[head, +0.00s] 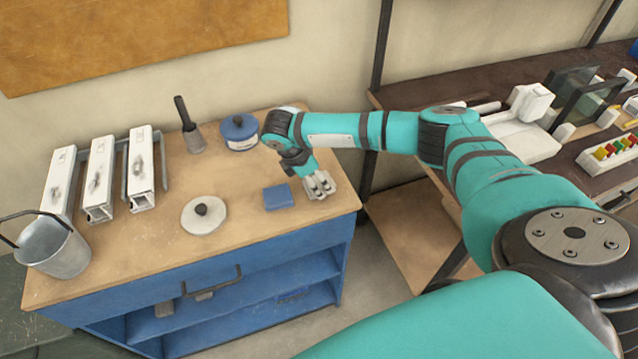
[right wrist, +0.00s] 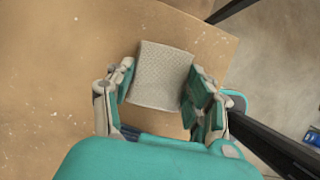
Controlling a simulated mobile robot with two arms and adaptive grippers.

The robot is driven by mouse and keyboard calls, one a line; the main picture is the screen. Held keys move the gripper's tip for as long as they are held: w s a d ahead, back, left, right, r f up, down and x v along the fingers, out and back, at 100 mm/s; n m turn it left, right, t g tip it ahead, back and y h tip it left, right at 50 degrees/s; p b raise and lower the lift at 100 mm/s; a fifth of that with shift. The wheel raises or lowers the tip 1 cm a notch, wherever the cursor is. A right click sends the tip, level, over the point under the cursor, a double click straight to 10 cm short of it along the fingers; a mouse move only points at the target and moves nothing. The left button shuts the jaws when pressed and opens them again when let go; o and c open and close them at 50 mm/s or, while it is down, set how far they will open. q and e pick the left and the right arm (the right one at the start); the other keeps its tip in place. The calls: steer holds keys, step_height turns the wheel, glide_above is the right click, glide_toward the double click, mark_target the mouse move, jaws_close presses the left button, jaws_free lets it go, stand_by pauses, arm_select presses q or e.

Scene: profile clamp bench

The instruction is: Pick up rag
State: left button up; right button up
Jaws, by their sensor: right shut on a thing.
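The rag (right wrist: 160,72) is a pale grey, textured, roughly square cloth. In the right wrist view it lies between the two fingers of my right gripper (right wrist: 164,88), near the corner of the wooden bench top. Both fingers touch its side edges, and the gripper is shut on it. In the head view my right gripper (head: 319,186) points down at the bench's right end, and mostly hides the rag; a pale edge shows beside the fingers. I cannot tell whether the rag is lifted off the bench. My left gripper is not in view.
A blue block (head: 278,197) lies just left of the gripper. A blue-lidded tin (head: 239,133), a brush (head: 190,128), a white disc with a dark knob (head: 203,214), white profiles (head: 100,180) and a metal bucket (head: 52,247) stand on the bench (head: 130,290). A dark shelf (head: 440,88) stands right.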

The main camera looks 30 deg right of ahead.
steer(key=shift+r, duration=0.1)
steer(key=shift+r, duration=0.25)
steer(key=r, duration=0.1)
steer(key=r+b, duration=0.1)
steer(key=shift+s+a+r, duration=0.15)
steer(key=shift+s+r, duration=0.2)
steer(key=shift+s, duration=0.05)
steer(key=s+a, duration=0.1)
steer(key=s, duration=0.3)
steer(key=s+a+r+b, duration=0.1)
steer(key=s+a, duration=0.1)
steer(key=s, duration=0.3)
steer(key=s+a+b, duration=0.1)
steer(key=s+a, duration=0.1)
steer(key=s, duration=0.3)
steer(key=shift+s+r, duration=0.15)
steer(key=shift+r, duration=0.15)
